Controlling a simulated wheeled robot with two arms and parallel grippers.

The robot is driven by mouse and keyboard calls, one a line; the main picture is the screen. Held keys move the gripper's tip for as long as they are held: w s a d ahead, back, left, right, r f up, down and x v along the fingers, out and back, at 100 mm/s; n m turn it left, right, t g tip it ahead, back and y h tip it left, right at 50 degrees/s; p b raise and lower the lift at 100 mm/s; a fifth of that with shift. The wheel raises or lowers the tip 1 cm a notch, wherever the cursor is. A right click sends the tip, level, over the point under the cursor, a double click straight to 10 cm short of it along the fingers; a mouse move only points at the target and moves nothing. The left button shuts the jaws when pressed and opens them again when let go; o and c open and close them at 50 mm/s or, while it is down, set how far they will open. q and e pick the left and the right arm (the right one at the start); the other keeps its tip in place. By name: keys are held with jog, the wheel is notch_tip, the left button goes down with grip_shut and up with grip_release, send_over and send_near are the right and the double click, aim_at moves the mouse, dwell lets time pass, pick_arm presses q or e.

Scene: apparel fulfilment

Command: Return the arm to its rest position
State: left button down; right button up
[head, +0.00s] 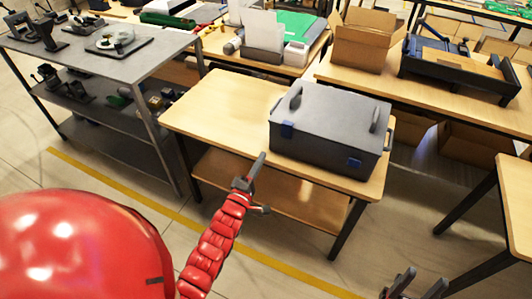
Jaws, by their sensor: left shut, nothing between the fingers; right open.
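My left arm (215,240), in segmented red, reaches up from the bottom of the head view. Its dark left gripper (258,162) is shut and empty. In the picture it lies over the front part of a small wooden table, just left of a grey lidded box (325,130). I cannot tell its height above the table. My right gripper (414,278) shows at the bottom right edge, with two dark fingers apart and nothing between them. The rest of the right arm is out of view.
The small wooden table (205,112) has clear space left of the grey box. A grey metal shelf (140,65) stands to the left. Behind are tables with an open cardboard box (365,40) and a dark tray (465,75). Another table (518,200) edges in at right.

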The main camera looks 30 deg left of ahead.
pick_arm(q)
jog(key=shift+s+d+f, duration=0.1)
jog(key=shift+s, duration=0.2)
jog(key=shift+s, duration=0.1)
